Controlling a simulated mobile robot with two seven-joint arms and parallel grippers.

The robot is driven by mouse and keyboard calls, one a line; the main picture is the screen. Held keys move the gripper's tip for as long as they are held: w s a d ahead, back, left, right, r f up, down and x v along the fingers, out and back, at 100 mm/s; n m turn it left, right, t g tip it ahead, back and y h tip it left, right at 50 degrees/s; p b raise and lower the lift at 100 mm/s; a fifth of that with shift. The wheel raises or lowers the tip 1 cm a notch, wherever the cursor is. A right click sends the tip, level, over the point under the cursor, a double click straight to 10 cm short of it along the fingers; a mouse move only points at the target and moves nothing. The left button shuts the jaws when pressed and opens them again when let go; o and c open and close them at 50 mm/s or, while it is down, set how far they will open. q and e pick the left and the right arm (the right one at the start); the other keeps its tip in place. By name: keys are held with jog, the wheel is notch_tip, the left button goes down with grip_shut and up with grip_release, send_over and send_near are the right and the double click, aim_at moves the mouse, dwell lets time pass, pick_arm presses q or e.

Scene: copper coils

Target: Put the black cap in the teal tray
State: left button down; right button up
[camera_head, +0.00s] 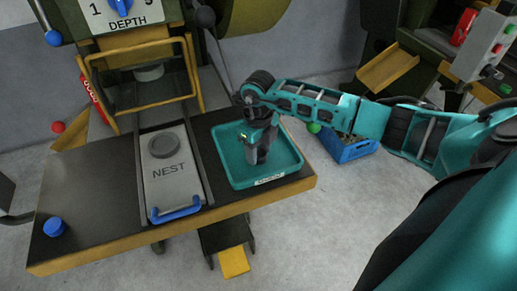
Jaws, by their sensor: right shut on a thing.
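The teal tray (292,172) lies on the right part of the dark workbench, with a small label on its front edge. My right gripper (258,156) points down over the tray's middle, its fingers low and close to the tray floor. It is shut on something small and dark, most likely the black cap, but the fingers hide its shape. I cannot tell whether the held thing touches the tray. My left gripper is not in view.
A nest plate (171,184) with a dark grey disc (163,145) and a blue handle (176,211) stands left of the tray. A blue knob (54,227) is at the bench's front left. A yellow frame (140,100) rises behind. A blue crate (352,152) stands on the floor.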

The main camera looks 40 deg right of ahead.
aim_at(259, 153)
jog(key=shift+f, duration=0.1)
jog(key=o, duration=1)
jog(key=shift+o, duration=0.2)
jog(key=shift+r, duration=0.35)
notch_tip(259, 153, up, 12)
jog(key=p, duration=0.1)
jog(key=shift+f, duration=0.2)
